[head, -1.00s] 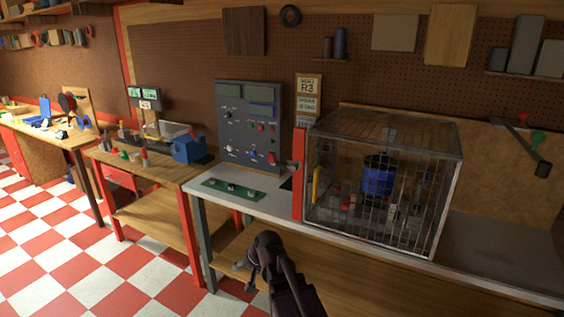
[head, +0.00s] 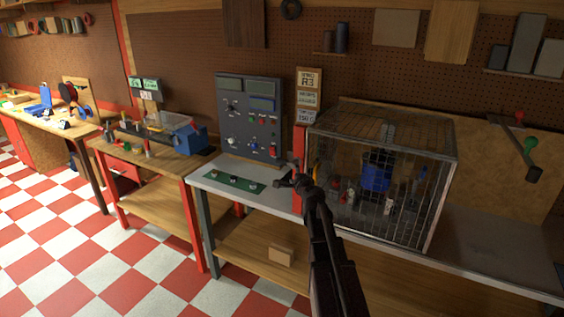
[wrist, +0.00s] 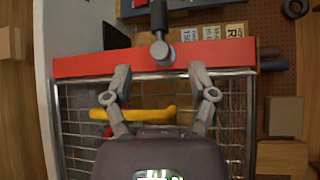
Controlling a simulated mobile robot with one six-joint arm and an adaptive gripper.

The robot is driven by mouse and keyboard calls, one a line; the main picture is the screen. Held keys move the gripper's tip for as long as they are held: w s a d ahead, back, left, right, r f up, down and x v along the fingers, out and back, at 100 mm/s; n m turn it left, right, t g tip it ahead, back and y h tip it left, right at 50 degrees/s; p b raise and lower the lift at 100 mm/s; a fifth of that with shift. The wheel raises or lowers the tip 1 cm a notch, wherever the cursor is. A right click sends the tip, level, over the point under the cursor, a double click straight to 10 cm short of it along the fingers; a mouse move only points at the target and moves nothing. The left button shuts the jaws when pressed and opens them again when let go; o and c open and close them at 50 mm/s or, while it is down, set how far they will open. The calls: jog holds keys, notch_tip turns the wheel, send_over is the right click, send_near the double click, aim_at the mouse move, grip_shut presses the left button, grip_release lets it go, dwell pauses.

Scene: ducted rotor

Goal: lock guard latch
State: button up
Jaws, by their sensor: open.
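The wire-mesh guard cage (head: 440,200) stands on the bench with a red post (head: 298,146) at its left front edge. In the wrist view the red post (wrist: 90,65) runs across the picture. A dark grey latch lever (wrist: 159,20) with a rounded end crosses this post. My gripper (wrist: 160,72) is open, its two fingertips at the post on either side of the lever's rounded end, with nothing held between them. Contact cannot be told. In the head view my gripper (head: 288,183) is in front of the post's lower part and hides the latch.
A blue cylinder (head: 376,172) stands inside the cage, and a yellow handle (wrist: 140,113) shows by the mesh. A grey control panel (head: 248,120) stands left of the post. A green board (head: 233,180) lies on the bench in front of it.

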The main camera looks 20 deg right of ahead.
aim_at(284, 163)
jog(key=w, duration=0.4)
jog(key=w+d+f+b, duration=0.1)
jog(key=w, duration=0.4)
jog(key=w+f+b, duration=0.1)
jog(key=w, duration=0.3)
jog(key=shift+w+d, duration=0.2)
jog(key=shift+w, duration=0.1)
grip_shut()
jog(key=shift+a, duration=0.15)
jog(key=shift+d, duration=0.3)
